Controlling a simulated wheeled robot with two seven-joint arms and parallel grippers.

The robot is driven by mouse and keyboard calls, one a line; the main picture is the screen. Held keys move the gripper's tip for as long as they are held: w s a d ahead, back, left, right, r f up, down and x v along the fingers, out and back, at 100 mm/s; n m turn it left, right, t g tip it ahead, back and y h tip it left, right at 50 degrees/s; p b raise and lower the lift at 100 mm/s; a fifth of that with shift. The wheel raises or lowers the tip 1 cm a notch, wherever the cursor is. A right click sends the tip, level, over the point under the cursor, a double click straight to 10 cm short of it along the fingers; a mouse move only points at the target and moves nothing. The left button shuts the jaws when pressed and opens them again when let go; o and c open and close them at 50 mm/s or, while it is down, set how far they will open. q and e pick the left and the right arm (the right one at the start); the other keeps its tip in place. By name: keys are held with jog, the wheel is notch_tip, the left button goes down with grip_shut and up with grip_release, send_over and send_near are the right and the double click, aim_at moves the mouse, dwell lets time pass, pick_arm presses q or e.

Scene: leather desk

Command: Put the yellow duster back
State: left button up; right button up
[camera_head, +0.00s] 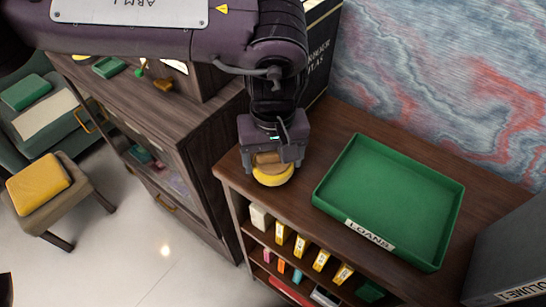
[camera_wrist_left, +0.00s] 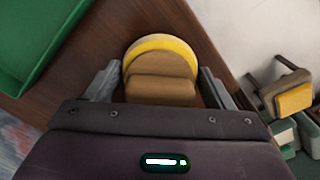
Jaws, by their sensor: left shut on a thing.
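My left gripper (camera_head: 275,148) comes down from above onto the brown shelf top, beside the green tray. It is shut on the yellow duster (camera_head: 274,179), a round yellow pad with a brown wooden grip. The duster also shows in the left wrist view (camera_wrist_left: 164,44), with its wooden block between the two fingers. The duster is at the shelf top's left end; I cannot tell whether it touches the surface. My right gripper is not in view.
The green tray (camera_head: 388,200) labelled LOANS is empty, right of the duster. Labelled boxes fill the shelves below. A dark book (camera_head: 318,45) stands behind, a grey volume (camera_head: 510,255) at the right. A desk (camera_head: 150,95) and a stool with a yellow cushion (camera_head: 38,184) are left.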

pick_arm(q)
jog(key=shift+w+f, duration=0.1)
jog(key=shift+f, duration=0.35)
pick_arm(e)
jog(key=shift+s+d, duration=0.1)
pick_arm(q)
jog(key=shift+f, duration=0.1)
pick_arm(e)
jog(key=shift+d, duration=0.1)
pick_arm(q)
jog(key=o, duration=0.9)
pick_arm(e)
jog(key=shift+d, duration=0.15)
pick_arm(q)
notch_tip(320, 180, up, 11)
jog(key=shift+r, duration=0.65)
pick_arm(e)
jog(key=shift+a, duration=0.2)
